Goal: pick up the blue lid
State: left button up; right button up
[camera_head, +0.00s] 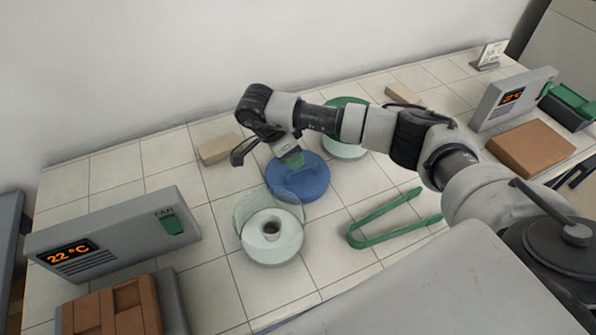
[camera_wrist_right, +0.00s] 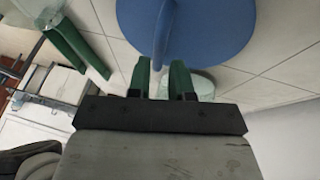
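The blue lid (camera_head: 312,186) is a round disc on the white tiled bench, left of the green tongs. In the right wrist view the blue lid (camera_wrist_right: 215,25) fills the top middle, with its raised blue handle (camera_wrist_right: 165,32) toward the fingers. My right gripper (camera_head: 291,160) is over the lid, reaching in from the right. In the right wrist view its two green fingers (camera_wrist_right: 160,77) are apart, and the near end of the handle lines up with the gap. I cannot tell whether they touch it. My left gripper is not in view.
Green tongs (camera_head: 385,236) lie to the right. A green lid (camera_head: 343,101) sits behind my arm. Furnace panels (camera_head: 110,240) (camera_head: 512,97) stand at both sides.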

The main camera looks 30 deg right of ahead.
aim_at(302, 168)
jog(key=p+x, duration=0.1)
jog(key=x, duration=0.2)
jog(key=shift+s+d+f, duration=0.2)
jog(key=shift+d+f, duration=0.05)
jog(key=shift+f, duration=0.05)
jog(key=shift+d+f, duration=0.2)
jog(key=shift+f, duration=0.2)
grip_shut()
jog(key=shift+r, duration=0.15)
